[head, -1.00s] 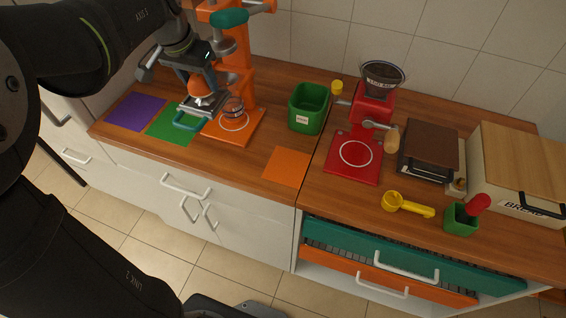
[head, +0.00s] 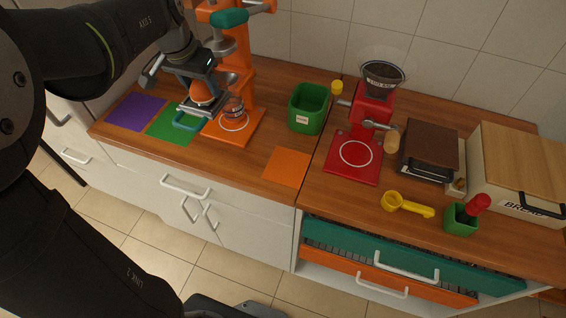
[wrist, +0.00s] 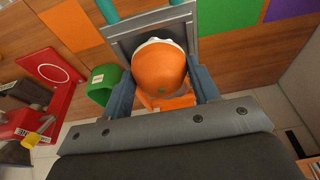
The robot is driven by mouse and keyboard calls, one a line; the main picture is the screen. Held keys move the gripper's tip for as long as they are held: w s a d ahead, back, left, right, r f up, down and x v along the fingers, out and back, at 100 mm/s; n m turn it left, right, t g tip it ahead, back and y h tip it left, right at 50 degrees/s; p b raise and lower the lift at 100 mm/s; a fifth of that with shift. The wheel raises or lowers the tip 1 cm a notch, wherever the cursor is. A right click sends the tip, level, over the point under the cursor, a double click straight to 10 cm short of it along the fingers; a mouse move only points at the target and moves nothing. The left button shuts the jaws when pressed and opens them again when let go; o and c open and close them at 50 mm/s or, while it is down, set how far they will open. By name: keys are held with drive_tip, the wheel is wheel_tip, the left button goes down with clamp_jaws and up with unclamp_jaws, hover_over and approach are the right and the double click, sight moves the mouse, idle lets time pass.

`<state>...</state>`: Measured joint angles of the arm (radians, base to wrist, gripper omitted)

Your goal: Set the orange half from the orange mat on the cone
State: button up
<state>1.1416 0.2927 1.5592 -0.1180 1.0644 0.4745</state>
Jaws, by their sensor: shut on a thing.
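The orange half (head: 202,92) is between the fingers of my gripper (head: 203,98) at the left of the head view. In the wrist view it is a rounded orange dome (wrist: 162,72) with a pale edge on its far side, and my gripper (wrist: 163,85) is shut on it. The orange juicer (head: 245,80) stands just right of my gripper, with metal parts on its column. I cannot clearly make out its cone. The orange mat (head: 286,167) lies bare near the counter's front edge.
A teal handle (head: 187,121) shows over the green mat (head: 166,130), close under my gripper. A clear cup (head: 235,107) stands on the juicer base. A green bin (head: 308,108) and a red grinder (head: 372,103) stand to the right. A purple mat (head: 137,111) is at left.

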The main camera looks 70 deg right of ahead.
drive_tip(key=shift+f, duration=0.45)
idle(0.4)
drive_tip(key=o, duration=1.5)
drive_tip(key=d+r+v, duration=0.1)
drive_tip(key=d+v, duration=0.2)
drive_tip(key=v, duration=1.1)
drive_tip(key=shift+a+f, duration=0.15)
drive_tip(key=shift+a, duration=3.75)
drive_tip(key=shift+a+f, duration=0.15)
drive_tip(key=shift+a, duration=3.75)
